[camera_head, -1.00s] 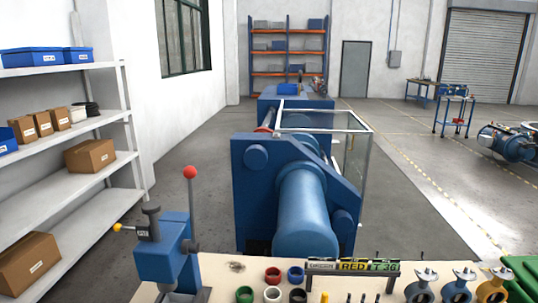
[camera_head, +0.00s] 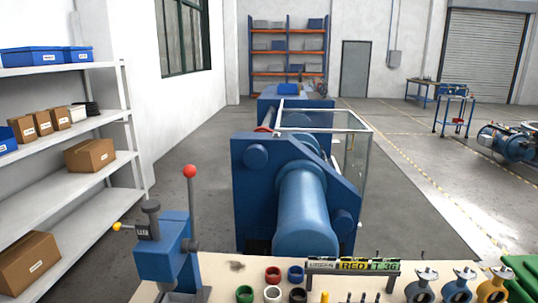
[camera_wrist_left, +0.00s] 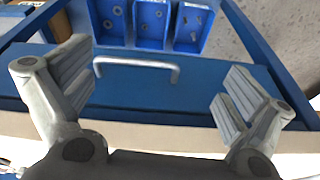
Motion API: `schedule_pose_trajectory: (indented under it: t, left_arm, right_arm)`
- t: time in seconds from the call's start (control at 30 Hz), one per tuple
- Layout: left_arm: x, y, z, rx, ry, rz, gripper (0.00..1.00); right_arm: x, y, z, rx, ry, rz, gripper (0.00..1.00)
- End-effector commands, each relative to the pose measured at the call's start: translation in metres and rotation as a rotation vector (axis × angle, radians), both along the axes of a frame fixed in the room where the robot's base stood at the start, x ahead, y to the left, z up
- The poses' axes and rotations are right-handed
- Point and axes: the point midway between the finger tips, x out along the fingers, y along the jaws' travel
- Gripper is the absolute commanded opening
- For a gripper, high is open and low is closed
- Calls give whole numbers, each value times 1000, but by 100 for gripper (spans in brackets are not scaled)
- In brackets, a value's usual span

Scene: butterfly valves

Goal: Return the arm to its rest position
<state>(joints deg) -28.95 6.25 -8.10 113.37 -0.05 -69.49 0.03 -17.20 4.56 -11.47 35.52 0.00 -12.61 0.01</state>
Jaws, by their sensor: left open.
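My left gripper (camera_wrist_left: 155,95) shows in the left wrist view with its two grey fingers spread wide and nothing between them. Beyond the fingers is a blue drawer front (camera_wrist_left: 185,95) with a pale bar handle (camera_wrist_left: 137,63). The handle lies between the fingers in the picture; I see no contact with it. Neither gripper shows in the head view, and my right gripper is in no view.
Blue bins (camera_wrist_left: 152,22) with small parts lie beyond the drawer front. In the head view, a bench (camera_head: 225,275) carries a blue lever press (camera_head: 165,255), coloured rings and several valve bodies (camera_head: 457,285). A blue machine (camera_head: 305,200) stands behind it. Shelves (camera_head: 70,190) line the left.

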Motion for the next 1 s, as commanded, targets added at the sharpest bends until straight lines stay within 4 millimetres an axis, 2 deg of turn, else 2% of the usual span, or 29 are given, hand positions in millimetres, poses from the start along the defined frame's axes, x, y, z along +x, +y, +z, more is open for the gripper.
schedule_pose_trajectory:
  t: [0.03, 0.2, 0.37, 0.5, 0.73, 0.9, 1.0]
  left_arm:
    - [-3, 0, -24, 1, 15, -2, 100]
    - [-20, 2, -94, 4, 44, -7, 100]
    - [-47, 5, -154, 7, 71, -13, 100]
    - [-79, 10, -199, 10, 95, -19, 100]
    - [-141, 21, -257, 15, 133, -28, 100]
    - [-179, 29, -279, 19, 151, -33, 100]
    - [-191, 32, -284, 20, 156, -35, 100]
  right_arm:
    - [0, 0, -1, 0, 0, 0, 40]
    - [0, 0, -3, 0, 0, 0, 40]
    - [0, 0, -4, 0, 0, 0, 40]
    - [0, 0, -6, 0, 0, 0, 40]
    - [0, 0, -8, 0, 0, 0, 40]
    - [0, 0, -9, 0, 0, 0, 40]
    - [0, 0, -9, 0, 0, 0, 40]
